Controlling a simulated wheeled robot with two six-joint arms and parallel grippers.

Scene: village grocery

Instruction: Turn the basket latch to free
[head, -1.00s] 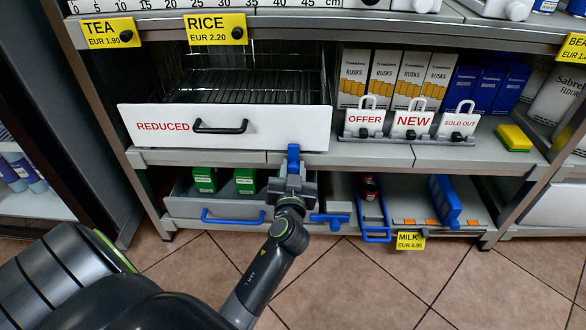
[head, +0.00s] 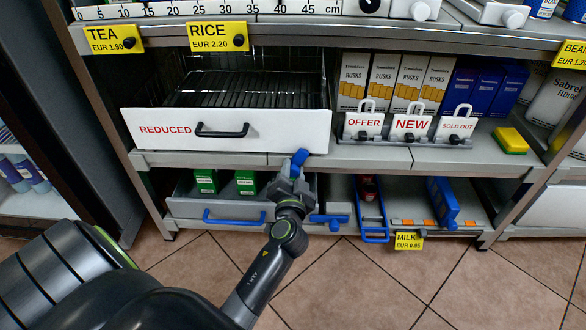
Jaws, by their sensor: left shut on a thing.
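The basket (head: 280,120) is a wire basket with a white front marked REDUCED and a black handle, on the middle shelf. The blue latch (head: 301,156) is at the shelf edge below the basket's right front corner. Its top leans to the right. My left gripper (head: 293,178) comes up from below and is shut on the latch, hiding its lower part. My right gripper is not in view.
Below is a grey drawer with a blue handle (head: 233,217) and green boxes (head: 246,181). To the right are a blue lever (head: 329,219), a blue-handled holder (head: 373,215) and a MILK label (head: 409,241). OFFER, NEW and SOLD OUT signs stand above.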

